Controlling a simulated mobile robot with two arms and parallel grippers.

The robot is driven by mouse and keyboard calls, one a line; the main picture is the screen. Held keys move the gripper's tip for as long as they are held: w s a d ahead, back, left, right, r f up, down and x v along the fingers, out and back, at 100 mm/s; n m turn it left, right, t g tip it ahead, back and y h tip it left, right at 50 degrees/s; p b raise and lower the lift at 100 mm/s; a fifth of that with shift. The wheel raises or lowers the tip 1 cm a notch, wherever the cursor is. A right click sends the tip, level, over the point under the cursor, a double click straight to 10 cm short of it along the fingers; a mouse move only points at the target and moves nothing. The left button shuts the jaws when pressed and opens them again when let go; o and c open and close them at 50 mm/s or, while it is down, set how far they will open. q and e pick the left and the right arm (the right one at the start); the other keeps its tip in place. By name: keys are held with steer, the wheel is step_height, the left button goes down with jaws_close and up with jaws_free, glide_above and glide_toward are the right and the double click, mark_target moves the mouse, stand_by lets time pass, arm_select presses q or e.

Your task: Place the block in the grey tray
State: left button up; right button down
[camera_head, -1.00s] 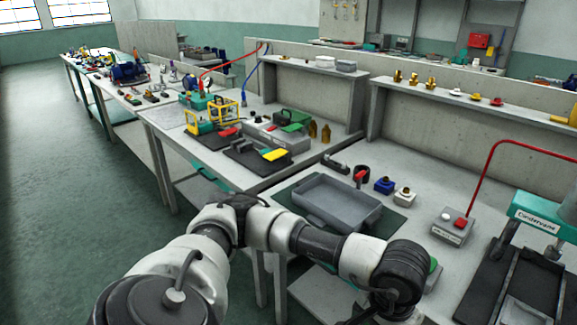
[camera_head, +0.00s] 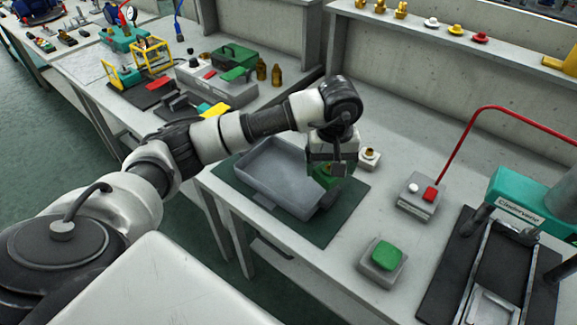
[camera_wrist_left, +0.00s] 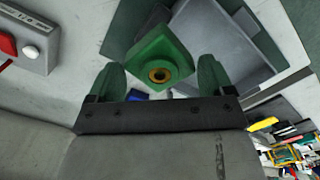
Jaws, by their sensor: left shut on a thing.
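A green block (camera_wrist_left: 158,62) with a brass ring shows in the left wrist view between the green fingertips of my left gripper (camera_wrist_left: 160,78). My left gripper (camera_head: 328,178) is shut on it. In the head view the block (camera_head: 322,172) is partly hidden by the gripper. The empty grey tray (camera_head: 262,181) lies on a dark green mat on the bench. The gripper and block are above the tray's right end. The tray also shows behind the block in the left wrist view (camera_wrist_left: 232,52). My right gripper is not in view.
A grey box with a green button (camera_head: 387,257) stands right of the mat (camera_head: 318,232). A box with red and white buttons (camera_head: 418,200) and a red hose are farther right.

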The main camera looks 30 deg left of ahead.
arm_select(q)
steer(key=w+r+n, duration=0.1)
steer(key=w+a+r+n+p, duration=0.1)
steer(key=shift+w+a+n, duration=0.15)
steer(key=shift+w+n, duration=0.15)
steer(key=shift+n, duration=0.1)
steer(key=p, duration=0.3)
glide_toward(287, 177)
steer(key=shift+d+f, duration=0.35)
steer(key=shift+d, duration=0.05)
steer(key=shift+a+f, duration=0.2)
steer(key=shift+a, duration=0.1)
steer(key=shift+a+f, duration=0.1)
steer(key=shift+f, duration=0.1)
step_height(287, 177, down, 3)
steer(key=shift+s+f+p, duration=0.1)
steer(key=shift+f+p, duration=0.05)
steer(key=shift+p, duration=0.25)
steer(key=shift+f, duration=0.25)
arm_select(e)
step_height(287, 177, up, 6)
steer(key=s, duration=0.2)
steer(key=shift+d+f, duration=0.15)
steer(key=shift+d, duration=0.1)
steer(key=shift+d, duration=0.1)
